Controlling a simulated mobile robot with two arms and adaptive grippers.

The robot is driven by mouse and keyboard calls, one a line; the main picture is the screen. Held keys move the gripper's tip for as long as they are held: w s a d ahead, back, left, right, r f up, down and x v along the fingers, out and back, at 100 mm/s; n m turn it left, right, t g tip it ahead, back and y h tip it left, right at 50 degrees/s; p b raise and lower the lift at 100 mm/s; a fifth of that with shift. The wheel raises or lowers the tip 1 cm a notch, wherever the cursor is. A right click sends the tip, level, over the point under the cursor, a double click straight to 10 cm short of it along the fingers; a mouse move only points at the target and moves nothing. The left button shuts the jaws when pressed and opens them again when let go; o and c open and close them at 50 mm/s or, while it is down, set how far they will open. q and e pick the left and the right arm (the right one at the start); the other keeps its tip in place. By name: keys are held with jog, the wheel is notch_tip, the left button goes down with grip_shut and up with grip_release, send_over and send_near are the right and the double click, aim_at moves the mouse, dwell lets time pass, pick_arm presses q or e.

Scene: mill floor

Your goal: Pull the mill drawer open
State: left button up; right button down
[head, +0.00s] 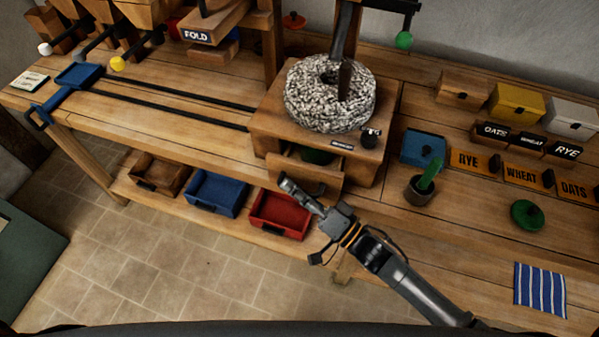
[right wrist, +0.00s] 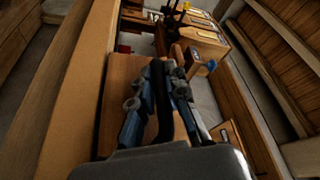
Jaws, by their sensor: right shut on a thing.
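The mill is a wooden block (head: 270,117) with a speckled round millstone (head: 310,105) on top, at the middle of the bench in the head view. Its wooden drawer (head: 322,182) stands partly out of the front of the block, and something green (head: 317,156) shows inside it. My right gripper (head: 290,187) is at the drawer's front, shut on its dark handle. In the right wrist view the fingers close around a black handle bar (right wrist: 162,105). My left gripper is not in view.
Below the bench, a wooden bin (head: 160,172), a blue bin (head: 216,191) and a red bin (head: 281,213) stand on a low shelf. Floor in front is clear.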

jog(key=s+a+p, duration=0.2)
jog(key=s+a, duration=0.2)
jog(key=s, duration=0.8)
jog(key=shift+s, duration=0.1)
jog(key=c, duration=1.7)
grip_release()
jog(key=shift+o, duration=0.2)
jog(key=v, duration=1.2)
